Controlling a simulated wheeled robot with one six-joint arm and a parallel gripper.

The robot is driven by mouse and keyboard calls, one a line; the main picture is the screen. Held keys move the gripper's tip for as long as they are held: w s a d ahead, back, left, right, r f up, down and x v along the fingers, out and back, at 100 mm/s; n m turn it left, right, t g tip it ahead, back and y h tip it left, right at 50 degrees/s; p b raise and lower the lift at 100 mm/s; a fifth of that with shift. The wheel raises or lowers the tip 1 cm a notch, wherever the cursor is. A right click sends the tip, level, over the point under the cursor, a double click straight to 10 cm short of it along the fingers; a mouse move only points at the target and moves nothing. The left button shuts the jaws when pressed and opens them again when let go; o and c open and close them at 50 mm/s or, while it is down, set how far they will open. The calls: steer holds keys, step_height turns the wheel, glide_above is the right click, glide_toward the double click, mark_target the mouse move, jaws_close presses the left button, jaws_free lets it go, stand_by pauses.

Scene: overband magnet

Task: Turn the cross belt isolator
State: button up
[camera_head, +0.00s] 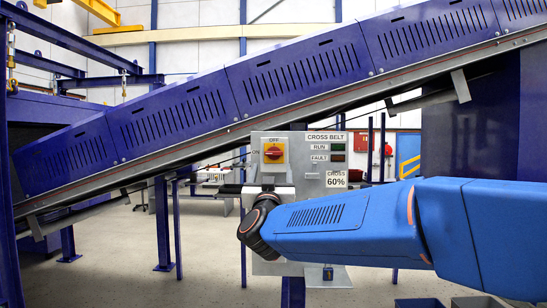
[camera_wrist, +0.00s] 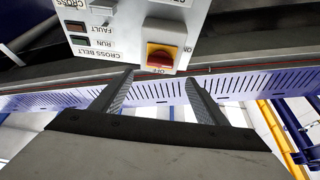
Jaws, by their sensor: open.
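The cross belt isolator (camera_head: 273,153) is a red rotary handle on a yellow plate, at the upper left of a grey control panel (camera_head: 318,255). An OFF label sits above it. The handle's exact angle is hard to tell. In the wrist view, which is upside down, the isolator (camera_wrist: 161,57) lies just beyond the fingertips, near the middle between them. My gripper (camera_wrist: 158,77) is open and empty, its two dark fingers apart and not visibly touching the handle. In the head view my gripper (camera_head: 271,177) shows small, below the isolator, partly hidden by my blue arm.
A blue-sided inclined conveyor (camera_head: 300,75) runs behind and above the panel. Blue posts stand at the left (camera_head: 162,225). Open concrete floor (camera_head: 110,275) lies at lower left.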

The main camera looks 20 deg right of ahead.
mark_target(274, 154)
steer(key=x, duration=1)
steer(key=shift+w+r, duration=0.1)
steer(key=shift+w, duration=0.2)
steer(key=shift+c, duration=0.7)
steer(key=c, duration=0.9)
